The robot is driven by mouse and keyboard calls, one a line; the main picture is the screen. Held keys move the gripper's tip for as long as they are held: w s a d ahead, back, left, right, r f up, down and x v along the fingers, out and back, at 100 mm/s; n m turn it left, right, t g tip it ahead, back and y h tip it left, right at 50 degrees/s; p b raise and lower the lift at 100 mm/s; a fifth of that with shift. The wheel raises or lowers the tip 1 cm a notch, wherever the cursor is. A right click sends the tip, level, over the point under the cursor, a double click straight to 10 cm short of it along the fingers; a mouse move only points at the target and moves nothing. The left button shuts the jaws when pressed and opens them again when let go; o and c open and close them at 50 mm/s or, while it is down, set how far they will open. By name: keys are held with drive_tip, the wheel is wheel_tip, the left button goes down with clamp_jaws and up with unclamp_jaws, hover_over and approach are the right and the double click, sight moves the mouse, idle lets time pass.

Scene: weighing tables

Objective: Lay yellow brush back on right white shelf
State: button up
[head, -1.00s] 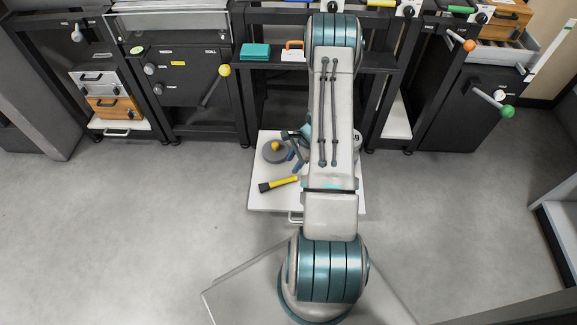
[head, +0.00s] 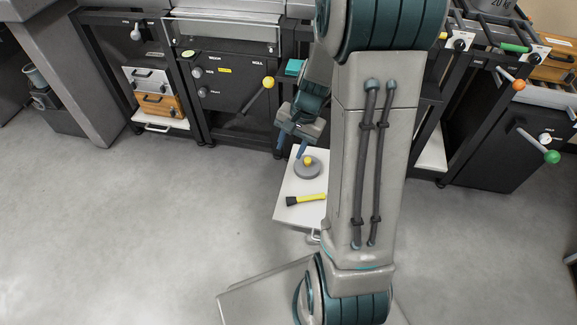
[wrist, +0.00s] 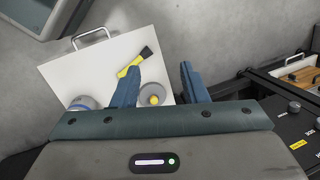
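The yellow brush (head: 307,200) with a black head lies on a white shelf (head: 287,215), near the shelf's front edge. In the wrist view the brush (wrist: 137,62) lies on the white shelf (wrist: 70,75), beyond my fingertips and a little to the left. My gripper (head: 294,150) is above the shelf's back left part. In the wrist view my gripper (wrist: 158,75) shows its two blue fingers apart with nothing held between them. My arm hides the right part of the shelf in the head view.
A round grey weight with a yellow knob (head: 307,168) stands on the shelf behind the brush; it shows between my fingers in the wrist view (wrist: 154,97). Another round grey object (wrist: 82,103) is to its left there. A black cabinet with a yellow-knobbed lever (head: 268,82) stands behind.

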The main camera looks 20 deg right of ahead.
drive_tip(key=s+a+r+n+h, duration=0.1)
drive_tip(key=s+a+r+n, duration=0.2)
drive_tip(key=s, duration=0.4)
drive_tip(key=s+a+r+n+h, duration=0.2)
drive_tip(key=s+a+r+n, duration=0.1)
drive_tip(key=s+r+n, duration=0.3)
drive_tip(key=shift+s+a+r+t, duration=0.25)
drive_tip(key=shift+s+r+t, duration=0.15)
drive_tip(key=shift+s+r, duration=0.4)
drive_tip(key=shift+w+r, duration=0.15)
